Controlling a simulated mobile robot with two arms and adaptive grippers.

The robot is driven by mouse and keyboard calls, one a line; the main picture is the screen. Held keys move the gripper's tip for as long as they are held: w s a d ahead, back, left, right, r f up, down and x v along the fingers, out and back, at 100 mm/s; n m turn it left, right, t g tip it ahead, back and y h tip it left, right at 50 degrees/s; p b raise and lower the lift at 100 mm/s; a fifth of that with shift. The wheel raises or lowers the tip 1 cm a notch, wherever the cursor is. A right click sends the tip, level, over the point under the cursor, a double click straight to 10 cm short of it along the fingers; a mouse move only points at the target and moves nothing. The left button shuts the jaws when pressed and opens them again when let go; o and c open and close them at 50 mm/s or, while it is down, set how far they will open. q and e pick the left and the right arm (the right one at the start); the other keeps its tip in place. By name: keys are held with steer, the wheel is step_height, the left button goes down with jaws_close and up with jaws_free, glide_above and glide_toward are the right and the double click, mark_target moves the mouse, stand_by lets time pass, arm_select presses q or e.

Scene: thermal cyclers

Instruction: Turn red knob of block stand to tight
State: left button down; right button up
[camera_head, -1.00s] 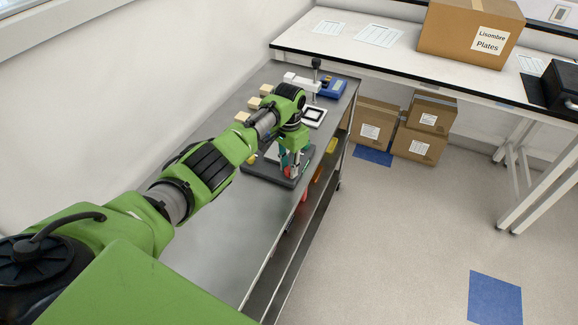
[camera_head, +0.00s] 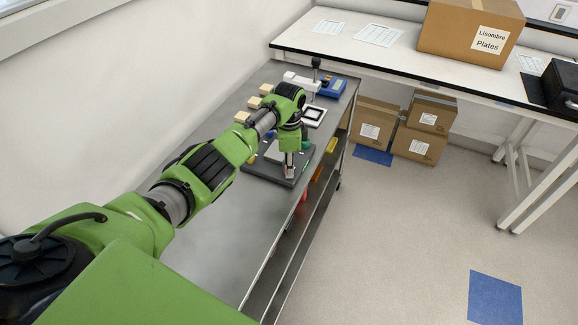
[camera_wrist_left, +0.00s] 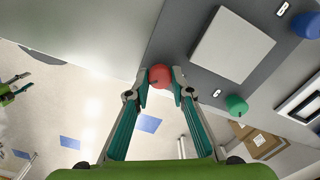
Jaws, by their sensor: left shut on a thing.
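The red knob (camera_wrist_left: 159,76) sits on the edge of the dark block stand in the left wrist view. My left gripper (camera_wrist_left: 160,84) has its two fingers closed on either side of the knob, and it points down at the stand in the head view (camera_head: 289,172). The block stand (camera_head: 256,167) lies on the metal cart; its dark plate also shows in the left wrist view (camera_wrist_left: 190,47). A pale square block (camera_wrist_left: 233,47) is on the stand. A green knob (camera_wrist_left: 236,105) and a blue knob (camera_wrist_left: 306,25) are on its other parts. In the head view the gripper hides the red knob.
The metal cart (camera_head: 215,235) has free room in front of the stand. Several beige blocks (camera_head: 243,117), a white-framed device (camera_head: 314,116) and a blue device (camera_head: 332,88) stand behind. A white bench (camera_head: 395,60) and cardboard boxes (camera_head: 418,144) are beyond.

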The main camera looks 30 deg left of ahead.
stand_by(0.5)
arm_select(q)
steer(key=c, duration=1.8)
jaws_free()
steer(key=shift+r, duration=0.1)
step_height(320, 180, up, 12)
steer(key=shift+f, duration=0.1)
